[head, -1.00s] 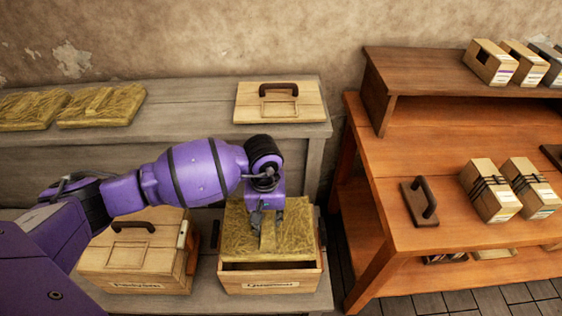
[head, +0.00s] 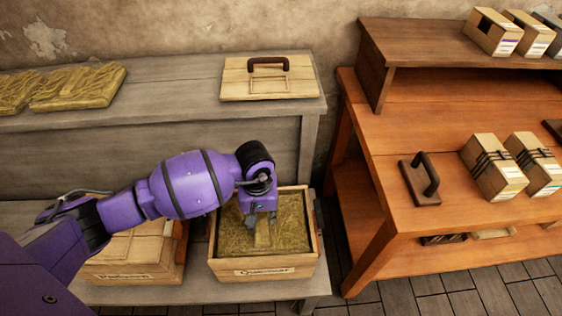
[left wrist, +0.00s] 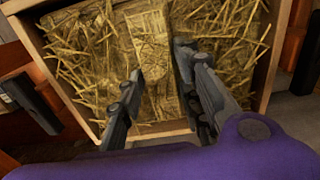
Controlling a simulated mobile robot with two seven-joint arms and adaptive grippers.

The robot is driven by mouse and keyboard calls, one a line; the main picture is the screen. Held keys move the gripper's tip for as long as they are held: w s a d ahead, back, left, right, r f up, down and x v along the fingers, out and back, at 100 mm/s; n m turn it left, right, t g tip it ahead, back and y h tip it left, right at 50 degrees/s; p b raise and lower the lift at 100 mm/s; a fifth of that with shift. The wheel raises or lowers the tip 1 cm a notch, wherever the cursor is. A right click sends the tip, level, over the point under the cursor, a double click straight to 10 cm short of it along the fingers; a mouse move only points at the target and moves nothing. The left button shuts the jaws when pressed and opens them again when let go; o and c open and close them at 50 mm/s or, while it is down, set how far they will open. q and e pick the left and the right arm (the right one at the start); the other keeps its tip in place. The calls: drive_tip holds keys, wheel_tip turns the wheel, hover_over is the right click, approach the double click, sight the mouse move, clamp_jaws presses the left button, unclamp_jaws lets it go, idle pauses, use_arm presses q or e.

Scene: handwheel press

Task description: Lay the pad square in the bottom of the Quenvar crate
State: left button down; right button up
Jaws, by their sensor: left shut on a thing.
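The Quenvar crate (head: 225,267) is an open wooden box with a front label, standing on the low grey bench. The straw pad (head: 291,222) is inside its walls, below the rim, and looks level and roughly square to them. My left gripper (head: 262,230) reaches down into the crate and is shut on the raised strip in the middle of the pad. In the left wrist view, the fingers (left wrist: 158,66) are on either side of that strip, and the pad (left wrist: 222,42) fills most of the crate. Whether it touches the bottom is hidden. My right gripper is out of view.
A lidded crate (head: 128,272) stands left of the Quenvar crate, partly behind my arm. A loose lid with a dark handle (head: 268,85) and more straw pads (head: 80,87) lie on the upper shelf. An orange bench (head: 390,235) stands at right.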

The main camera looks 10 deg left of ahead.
use_arm(q)
wheel_tip(320, 180, down, 4)
drive_tip(key=shift+s+r+b, duration=0.1)
drive_tip(key=shift+s+b, duration=0.05)
drive_tip(key=shift+b, duration=0.7)
wheel_tip(320, 180, down, 3)
drive_tip(key=shift+f+b, duration=0.2)
drive_tip(key=shift+b, duration=0.75)
wheel_tip(320, 180, down, 4)
drive_tip(key=b, duration=0.2)
drive_tip(key=shift+b, duration=0.35)
drive_tip(key=shift+f+b, duration=0.6)
drive_tip(key=shift+f, duration=0.25)
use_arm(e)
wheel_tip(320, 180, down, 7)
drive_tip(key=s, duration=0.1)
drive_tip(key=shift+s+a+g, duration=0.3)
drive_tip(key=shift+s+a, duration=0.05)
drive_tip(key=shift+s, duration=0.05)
use_arm(q)
drive_tip(key=shift+f, duration=0.1)
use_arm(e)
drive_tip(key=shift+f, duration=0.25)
use_arm(q)
drive_tip(key=c, duration=1.2)
unclamp_jaws()
wheel_tip(320, 180, up, 12)
drive_tip(key=shift+r, duration=0.1)
